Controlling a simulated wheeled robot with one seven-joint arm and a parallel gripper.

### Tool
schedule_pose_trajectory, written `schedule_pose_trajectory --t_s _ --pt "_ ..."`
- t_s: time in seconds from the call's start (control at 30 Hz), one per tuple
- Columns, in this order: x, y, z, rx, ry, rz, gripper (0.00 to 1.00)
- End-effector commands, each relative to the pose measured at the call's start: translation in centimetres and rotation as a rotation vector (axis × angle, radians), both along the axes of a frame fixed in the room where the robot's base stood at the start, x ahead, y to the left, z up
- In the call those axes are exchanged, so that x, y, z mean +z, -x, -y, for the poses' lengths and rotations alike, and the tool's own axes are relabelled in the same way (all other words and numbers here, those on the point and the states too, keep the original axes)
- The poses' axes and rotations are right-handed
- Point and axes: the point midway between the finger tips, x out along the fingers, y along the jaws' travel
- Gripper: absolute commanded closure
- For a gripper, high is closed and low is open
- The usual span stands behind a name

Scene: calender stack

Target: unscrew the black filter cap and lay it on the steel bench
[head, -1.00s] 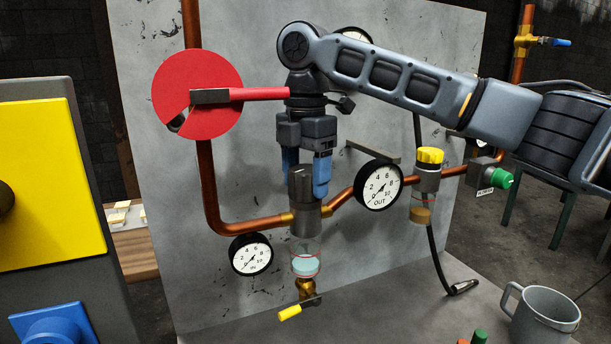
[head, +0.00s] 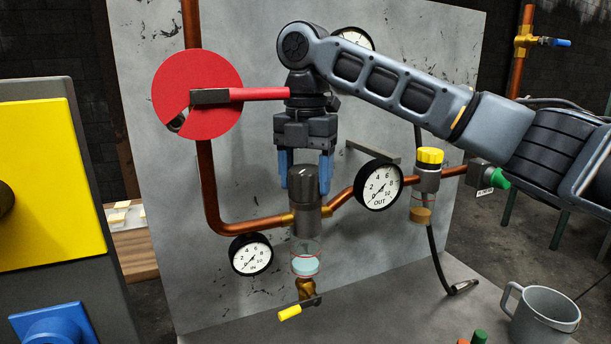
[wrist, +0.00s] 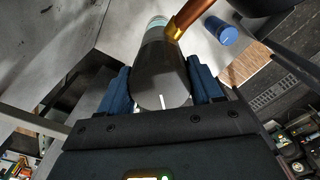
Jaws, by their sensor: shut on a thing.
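The black filter cap (head: 304,183) is a dark upright cylinder on top of the grey filter housing (head: 305,222), with a clear bowl (head: 306,256) below. My gripper (head: 305,178) points straight down from above. Its blue fingers stand to the left and right of the cap and are shut on it. In the wrist view the cap (wrist: 160,75) sits between both fingers, with a white mark on its near face. The cap still appears seated on the housing; its thread is hidden. The steel bench (head: 410,318) shows at the bottom.
Copper pipe (head: 235,228) meets the housing, with gauges (head: 251,254) (head: 379,187) close by. A red disc with a lever (head: 196,92) is left of my gripper. A yellow-topped unit (head: 429,158) is right. A grey mug (head: 543,316) stands on the bench; the bench left of it is largely bare.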

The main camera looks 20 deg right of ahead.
Motion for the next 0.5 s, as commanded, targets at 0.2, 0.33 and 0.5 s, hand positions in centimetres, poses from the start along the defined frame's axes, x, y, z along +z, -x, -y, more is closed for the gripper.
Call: schedule_pose_trajectory --t_s 0.2,0.33,0.5 --pt "-0.07 0.0 0.03 0.001 0.001 -0.001 0.62" --pt "-0.1 0.01 0.02 0.067 0.0 -0.001 0.62" --pt "-0.11 0.01 0.03 0.18 0.0 -0.001 0.62"
